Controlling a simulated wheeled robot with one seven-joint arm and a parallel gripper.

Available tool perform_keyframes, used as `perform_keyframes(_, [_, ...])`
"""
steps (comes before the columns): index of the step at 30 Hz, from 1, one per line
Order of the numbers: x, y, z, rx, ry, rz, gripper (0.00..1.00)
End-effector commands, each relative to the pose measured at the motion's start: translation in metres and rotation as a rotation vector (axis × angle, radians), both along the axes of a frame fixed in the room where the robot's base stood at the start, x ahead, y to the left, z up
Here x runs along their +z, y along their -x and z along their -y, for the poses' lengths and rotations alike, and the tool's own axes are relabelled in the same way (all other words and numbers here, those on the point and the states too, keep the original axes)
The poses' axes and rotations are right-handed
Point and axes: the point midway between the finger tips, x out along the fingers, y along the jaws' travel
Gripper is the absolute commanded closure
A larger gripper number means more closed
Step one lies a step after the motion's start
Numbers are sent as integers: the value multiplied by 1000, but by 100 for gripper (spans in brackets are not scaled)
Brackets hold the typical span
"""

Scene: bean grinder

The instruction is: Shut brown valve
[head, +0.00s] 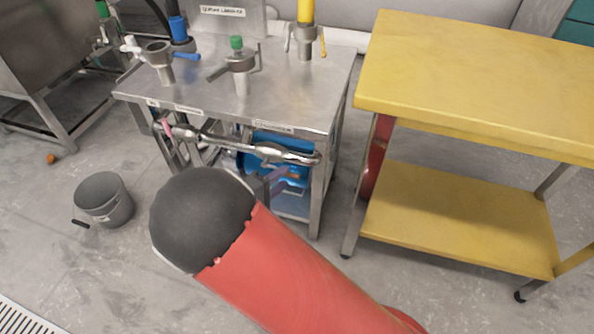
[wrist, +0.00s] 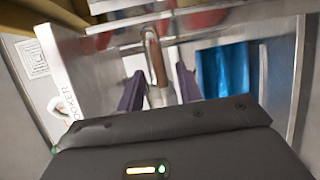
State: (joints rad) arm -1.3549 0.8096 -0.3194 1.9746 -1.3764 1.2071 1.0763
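The brown valve handle (wrist: 158,62) hangs from a metal pipe in the wrist view, pointing towards me. My gripper (wrist: 158,74) has two purple fingers, spread apart on either side of the handle. A gap shows between the handle and each finger, so it seems untouched. In the head view my gripper (head: 279,184) is partly hidden behind my own arm, below the pipe (head: 235,142) at the front of the steel table (head: 240,105). The handle is too small there to make out surely.
A blue object (head: 257,158) sits under the table, close to my gripper. Valves with blue, green and yellow parts stand on top. A yellow cart (head: 460,75) stands right, a grey bucket (head: 104,198) left on open floor. A red cylinder (head: 376,158) is beside the cart.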

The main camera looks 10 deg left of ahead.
Motion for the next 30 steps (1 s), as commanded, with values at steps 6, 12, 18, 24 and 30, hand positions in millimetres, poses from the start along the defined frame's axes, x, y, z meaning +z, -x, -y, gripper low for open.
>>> perform_keyframes(6, [-6, -32, 17, -4, 1, -1, 65])
perform_keyframes(12, [-9, -46, 25, -3, 0, -2, 65])
perform_keyframes(18, [-10, -48, 25, -2, -1, -2, 65])
perform_keyframes(24, [-10, -47, 25, -2, 0, -2, 81])
perform_keyframes(30, [-10, -47, 25, -2, 0, -2, 100])
